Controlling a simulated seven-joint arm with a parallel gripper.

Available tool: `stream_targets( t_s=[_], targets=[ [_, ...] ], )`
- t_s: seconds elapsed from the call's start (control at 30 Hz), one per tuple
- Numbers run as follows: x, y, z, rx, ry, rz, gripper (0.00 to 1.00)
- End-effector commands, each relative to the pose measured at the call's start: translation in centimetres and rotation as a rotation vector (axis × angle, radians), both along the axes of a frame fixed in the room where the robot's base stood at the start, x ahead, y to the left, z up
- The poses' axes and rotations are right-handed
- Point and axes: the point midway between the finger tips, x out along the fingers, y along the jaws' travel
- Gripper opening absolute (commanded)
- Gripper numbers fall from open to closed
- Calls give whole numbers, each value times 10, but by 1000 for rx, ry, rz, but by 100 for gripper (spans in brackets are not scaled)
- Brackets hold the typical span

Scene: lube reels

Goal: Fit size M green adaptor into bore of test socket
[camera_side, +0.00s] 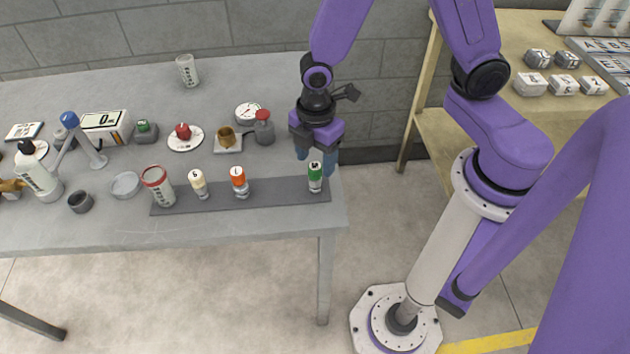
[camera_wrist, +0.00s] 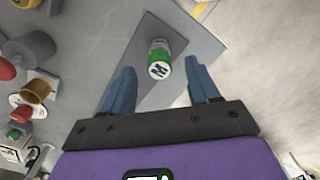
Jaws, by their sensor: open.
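The green adaptor (camera_side: 315,172) stands upright at the right end of the dark strip, with a green upper part and a pale lower part. In the wrist view its green-rimmed top (camera_wrist: 159,64) shows a dark mark, likely a letter M. My gripper (camera_side: 316,160) is open and points down over it. In the wrist view the blue fingers (camera_wrist: 160,70) are spread to either side of the adaptor, apart from it. A brass, cup-like piece (camera_side: 227,137) on a pale square base may be the test socket; I cannot tell for sure. It also shows in the wrist view (camera_wrist: 36,91).
A grey-and-red piece (camera_side: 264,128) and a round gauge (camera_side: 248,112) stand behind. The strip between the orange and green adaptors is clear.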

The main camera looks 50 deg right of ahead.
Motion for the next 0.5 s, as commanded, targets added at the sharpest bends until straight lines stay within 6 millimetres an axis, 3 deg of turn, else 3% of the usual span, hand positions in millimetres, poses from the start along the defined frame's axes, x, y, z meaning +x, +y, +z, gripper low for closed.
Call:
stream_targets(
  t_s=[0.2, 0.5],
  targets=[
    [0, 2, -26, -3, 3, 0, 61],
    [1, 2, -37, 0, 0, -1, 61]
  ],
)
